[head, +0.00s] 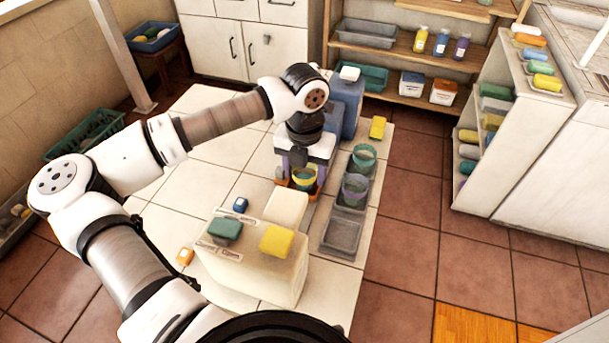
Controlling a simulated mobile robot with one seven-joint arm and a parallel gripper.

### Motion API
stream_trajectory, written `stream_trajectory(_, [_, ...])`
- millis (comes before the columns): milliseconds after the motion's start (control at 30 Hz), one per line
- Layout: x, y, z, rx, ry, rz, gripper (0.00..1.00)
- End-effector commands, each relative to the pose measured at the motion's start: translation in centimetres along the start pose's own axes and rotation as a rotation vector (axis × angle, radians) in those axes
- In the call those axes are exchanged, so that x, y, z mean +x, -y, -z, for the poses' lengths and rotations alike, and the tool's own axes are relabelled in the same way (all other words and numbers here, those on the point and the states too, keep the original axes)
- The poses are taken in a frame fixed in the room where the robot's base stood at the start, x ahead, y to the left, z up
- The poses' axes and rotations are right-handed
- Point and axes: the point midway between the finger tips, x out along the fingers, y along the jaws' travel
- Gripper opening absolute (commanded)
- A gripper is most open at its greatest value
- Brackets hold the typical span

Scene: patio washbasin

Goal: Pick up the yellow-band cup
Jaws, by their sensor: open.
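The yellow-band cup (304,178) stands below my gripper (303,181), left of a row of grey trays. Its rim looks yellow-green, and its lower part is partly hidden. My gripper points down with its jaws open, one finger to each side of the cup as seen from the head. I cannot tell whether the fingers touch it. A green cup (364,154) and a purple cup (355,187) stand in the grey trays just to the right.
The front grey tray (342,236) looks empty. A cream block (252,275) bearing green and yellow sponges stands in front, with a white block (286,206) behind it. A blue container (345,105) stands close behind my gripper. Pale floor at left is mostly clear.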

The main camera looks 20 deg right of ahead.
Motion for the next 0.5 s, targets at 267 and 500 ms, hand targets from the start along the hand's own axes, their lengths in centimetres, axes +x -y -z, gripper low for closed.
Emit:
stream_trajectory(267, [0.04, -0.01, 0.0, 0.0, 0.0, 0.0, 0.45])
stream_trajectory(500, [0.0, 0.0, -0.01, 0.0, 0.0, 0.0, 0.23])
